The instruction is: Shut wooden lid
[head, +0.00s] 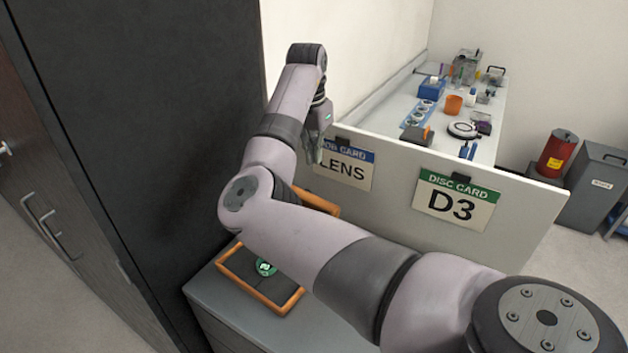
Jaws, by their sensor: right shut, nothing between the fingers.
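An orange-brown wooden box or frame (236,284) lies on the grey cabinet top, with a dark inside and a small green round piece (266,267) in it. Another orange-brown wooden edge (318,201) shows behind my arm, further back. It may be the lid, but my arm hides the join, so its angle cannot be told. My right gripper (314,154) is shut and empty. It points down in front of the white panel, above and beyond the wooden pieces, apart from the near frame. My left gripper is out of view.
A white panel carries a job card reading LENS (344,169) and a disc card reading D3 (455,201). Behind it is a bench with small items, including an orange cup (453,105). A tall dark cabinet (150,120) stands close on the left. A red canister (558,153) and grey bin (596,187) stand right.

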